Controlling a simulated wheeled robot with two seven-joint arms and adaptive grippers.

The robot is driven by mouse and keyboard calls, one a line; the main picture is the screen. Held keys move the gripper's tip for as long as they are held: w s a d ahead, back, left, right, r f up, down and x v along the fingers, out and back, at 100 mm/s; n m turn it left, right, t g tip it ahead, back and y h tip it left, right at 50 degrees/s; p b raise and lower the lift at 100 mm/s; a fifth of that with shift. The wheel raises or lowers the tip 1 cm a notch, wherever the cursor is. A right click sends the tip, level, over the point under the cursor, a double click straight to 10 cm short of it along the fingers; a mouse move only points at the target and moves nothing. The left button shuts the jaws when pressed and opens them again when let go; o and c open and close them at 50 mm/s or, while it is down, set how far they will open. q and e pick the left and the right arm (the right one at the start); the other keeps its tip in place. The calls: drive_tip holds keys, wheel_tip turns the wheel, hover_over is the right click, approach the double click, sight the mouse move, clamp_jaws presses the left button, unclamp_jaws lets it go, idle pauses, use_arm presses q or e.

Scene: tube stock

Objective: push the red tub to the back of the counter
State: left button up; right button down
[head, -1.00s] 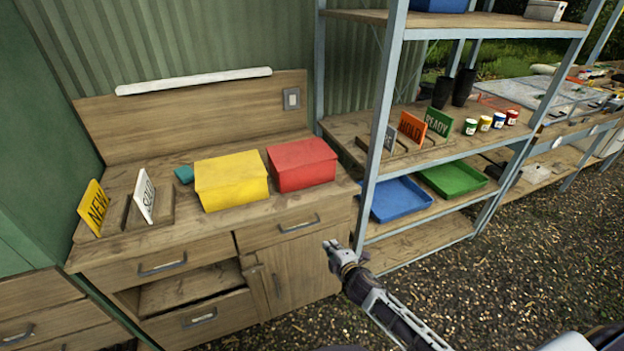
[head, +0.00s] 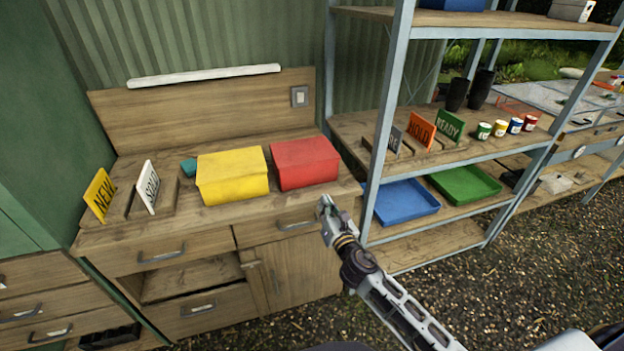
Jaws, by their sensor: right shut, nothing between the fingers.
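The red tub (head: 305,164) is a lidded box on the wooden counter (head: 225,213). It stands right beside a yellow tub (head: 232,175), with a strip of bare counter in front of it and the wooden back panel behind. My right gripper (head: 325,208) is shut and empty. In the picture it shows just below and right of the red tub, near the counter's front right corner, apart from the tub. My left gripper is not in view.
A shelf post (head: 386,120) rises right of the counter. A blue tray (head: 402,201) sits on the shelf.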

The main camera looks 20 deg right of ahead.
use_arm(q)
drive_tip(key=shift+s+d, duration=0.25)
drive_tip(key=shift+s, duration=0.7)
use_arm(e)
drive_tip(key=shift+d+n, duration=0.15)
drive_tip(key=shift+n, duration=1.75)
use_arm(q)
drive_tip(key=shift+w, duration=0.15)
